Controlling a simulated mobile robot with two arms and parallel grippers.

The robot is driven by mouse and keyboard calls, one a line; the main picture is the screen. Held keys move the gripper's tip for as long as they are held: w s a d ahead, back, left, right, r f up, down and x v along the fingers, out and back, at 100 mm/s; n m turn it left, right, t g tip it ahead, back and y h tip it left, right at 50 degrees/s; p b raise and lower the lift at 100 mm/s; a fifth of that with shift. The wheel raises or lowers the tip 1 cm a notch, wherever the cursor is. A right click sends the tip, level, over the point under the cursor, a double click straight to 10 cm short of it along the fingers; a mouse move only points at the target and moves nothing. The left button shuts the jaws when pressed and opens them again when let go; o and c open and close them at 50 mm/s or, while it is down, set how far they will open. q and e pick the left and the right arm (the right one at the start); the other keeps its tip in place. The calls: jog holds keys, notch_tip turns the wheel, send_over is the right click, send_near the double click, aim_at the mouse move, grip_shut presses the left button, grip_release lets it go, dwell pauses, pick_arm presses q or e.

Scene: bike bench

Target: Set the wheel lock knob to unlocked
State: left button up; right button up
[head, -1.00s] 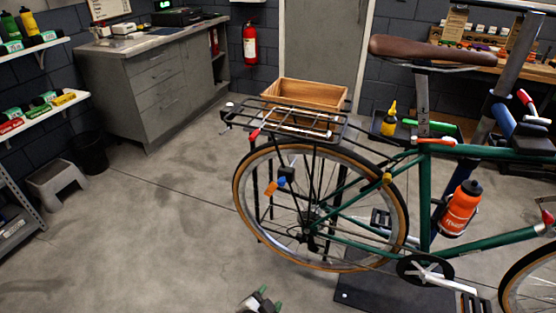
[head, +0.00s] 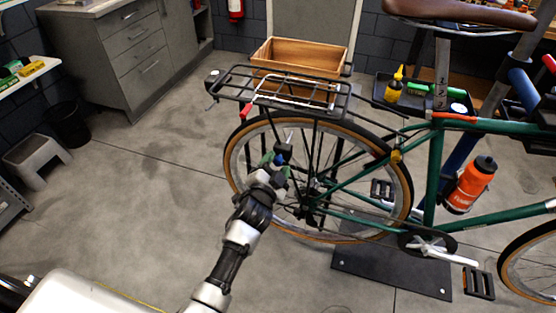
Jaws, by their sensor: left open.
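The green bike's rear wheel (head: 399,205) stands in the middle of the head view, under a black rack. A small blue knob (head: 279,160), which I take as the wheel lock knob, sits by a dark housing at the wheel's left part. My left gripper (head: 275,163) reaches up from below, and its green-tipped fingers are open around or just in front of the knob. Contact cannot be told. The gripper hides part of the lock and its orange tag, so the knob's setting cannot be read. My right gripper is not in view.
The rear rack (head: 335,100) juts out above the gripper. A wooden crate (head: 290,52) is behind it. A black stand plate (head: 390,268) lies under the bike. A grey step stool (head: 35,160) and a dark bin (head: 70,125) stand left. The floor between is clear.

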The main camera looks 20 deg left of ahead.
pick_arm(q)
jog(key=shift+w, duration=0.85)
jog(key=shift+s, duration=0.1)
grip_shut()
